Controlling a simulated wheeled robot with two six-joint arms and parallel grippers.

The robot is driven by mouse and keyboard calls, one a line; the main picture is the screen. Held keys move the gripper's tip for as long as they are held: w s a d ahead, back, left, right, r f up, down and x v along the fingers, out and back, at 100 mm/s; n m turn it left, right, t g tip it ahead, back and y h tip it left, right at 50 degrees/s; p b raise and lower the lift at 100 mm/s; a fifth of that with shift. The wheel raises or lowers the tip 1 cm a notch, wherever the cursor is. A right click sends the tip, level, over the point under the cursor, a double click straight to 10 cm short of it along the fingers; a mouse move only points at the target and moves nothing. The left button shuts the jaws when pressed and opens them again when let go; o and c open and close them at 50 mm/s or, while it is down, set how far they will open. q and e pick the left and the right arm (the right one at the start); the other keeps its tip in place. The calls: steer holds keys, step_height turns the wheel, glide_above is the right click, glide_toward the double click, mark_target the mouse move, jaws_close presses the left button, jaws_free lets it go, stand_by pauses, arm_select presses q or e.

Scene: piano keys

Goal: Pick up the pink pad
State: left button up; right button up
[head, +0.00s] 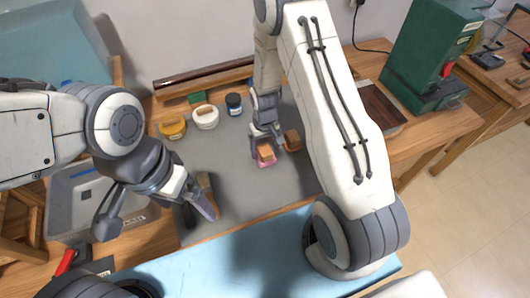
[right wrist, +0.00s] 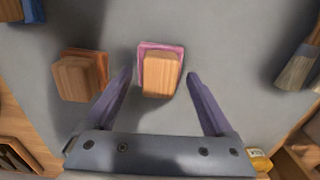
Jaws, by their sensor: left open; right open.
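The pink pad (head: 266,163) lies on the grey mat (head: 240,190); it is a pink layer under a wooden block-shaped grip. In the right wrist view the pink pad (right wrist: 161,82) sits between and slightly beyond my right gripper's spread fingers (right wrist: 159,78), with a gap on each side. In the head view my right gripper (head: 267,146) is low over the mat at the pad, open and empty. My left gripper (head: 160,214) is open and empty near the mat's left edge, beside a brush (head: 206,184).
A brown-orange pad (head: 292,140) lies close beside the pink one, also in the right wrist view (right wrist: 80,76). Yellow (head: 172,128), white (head: 205,118) and dark blue (head: 233,104) jars stand behind. A grey bin (head: 62,205) is at left. The mat's middle is clear.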

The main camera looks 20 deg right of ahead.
steer(key=shift+f, duration=0.7)
jaws_close()
steer(key=shift+r, duration=0.1)
steer(key=shift+r, duration=0.5)
step_height(320, 180, up, 3)
steer(key=shift+w+f+b, duration=0.1)
steer(key=shift+f+b, duration=0.1)
steer(key=shift+b, duration=0.45)
steer(key=s+d+r+b, duration=0.2)
steer(key=d+r, duration=0.5)
steer(key=d, duration=0.4)
steer(key=shift+s+r, duration=0.15)
steer(key=shift+s, duration=0.75)
steer(key=shift+d, duration=0.1)
